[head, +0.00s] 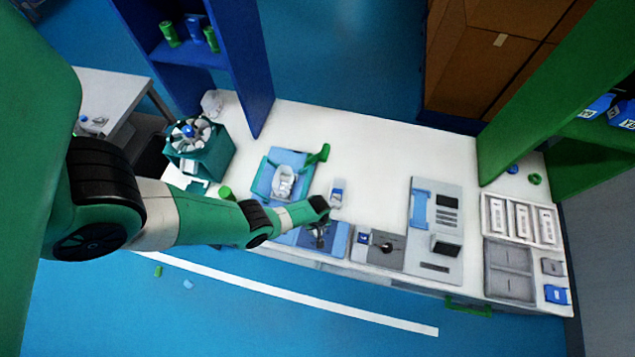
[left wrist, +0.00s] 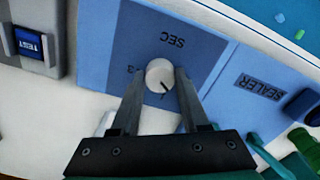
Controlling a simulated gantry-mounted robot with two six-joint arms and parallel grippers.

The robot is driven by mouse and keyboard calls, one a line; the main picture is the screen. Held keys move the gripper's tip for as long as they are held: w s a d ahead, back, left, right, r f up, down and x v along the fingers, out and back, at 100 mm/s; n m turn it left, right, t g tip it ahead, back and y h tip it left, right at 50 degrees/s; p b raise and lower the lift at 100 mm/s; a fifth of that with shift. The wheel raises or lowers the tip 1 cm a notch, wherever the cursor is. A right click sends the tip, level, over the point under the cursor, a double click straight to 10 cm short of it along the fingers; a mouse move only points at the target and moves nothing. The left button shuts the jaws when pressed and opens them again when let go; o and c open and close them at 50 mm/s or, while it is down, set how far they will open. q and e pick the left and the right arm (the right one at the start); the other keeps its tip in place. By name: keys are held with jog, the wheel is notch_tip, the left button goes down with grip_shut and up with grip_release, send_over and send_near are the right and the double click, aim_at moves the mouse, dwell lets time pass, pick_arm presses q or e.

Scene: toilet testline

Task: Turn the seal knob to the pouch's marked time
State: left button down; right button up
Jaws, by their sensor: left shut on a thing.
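The seal knob (left wrist: 159,74) is a round white dial on the blue sealer panel (left wrist: 205,38), which reads SEC and SEALER, both upside down in the left wrist view. A dark line on the knob points toward the bottom of that view, slightly right. My left gripper (left wrist: 160,78) is shut on the knob, one finger on each side. A scale mark left of the knob is partly hidden by a finger. In the head view my left gripper (head: 318,235) is over the blue sealer at the bench's front edge. A small white and blue packet (head: 338,192), possibly the pouch, stands behind it; its marking is unreadable.
A blue TEST button (left wrist: 28,43) is on a grey unit beside the sealer. A blue tray (head: 263,187) holding a white part lies behind my left arm. A grey panel (head: 434,229) and white trays (head: 520,217) are to the right. The bench's back middle is clear.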

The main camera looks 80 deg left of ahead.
pick_arm(q)
jog(key=m, duration=0.6)
jog(key=shift+m, duration=0.3)
jog(key=m, duration=1.2)
jog(key=shift+m, duration=0.3)
jog(key=m, duration=0.6)
jog(key=shift+m, duration=0.4)
jog(key=shift+c, duration=2)
grip_release()
